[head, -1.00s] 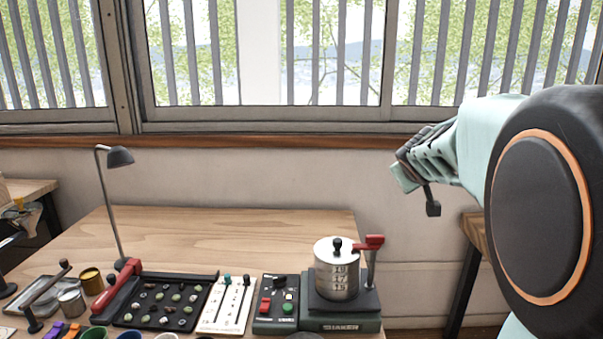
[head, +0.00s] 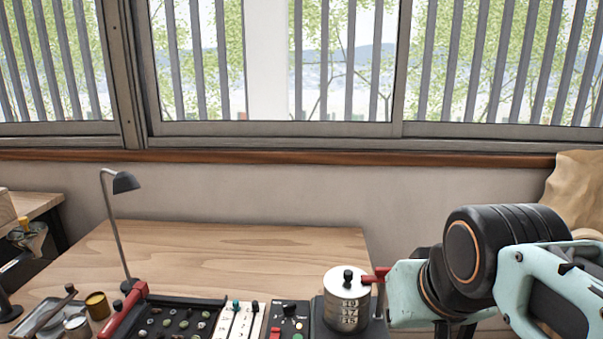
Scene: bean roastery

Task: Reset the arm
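My arm, in pale green and black with orange rings, fills the lower right of the head view. A black joint (head: 462,250) and a pale green link (head: 407,292) are its left part. A pale green frame with a dark inside (head: 512,285) is at its right. I cannot make out the gripper's fingertips, nor whether they hold anything. The link's left end overlaps the red handle (head: 377,274) of the metal canister (head: 346,304) in the picture; I cannot tell whether they touch.
A wooden table (head: 240,250) has a clear back half. Along its front are a desk lamp (head: 125,182), a dark bean tray (head: 170,321), a slider panel (head: 238,320) and a button box (head: 288,318). A tan sack (head: 578,190) stands at the right. A barred window is behind.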

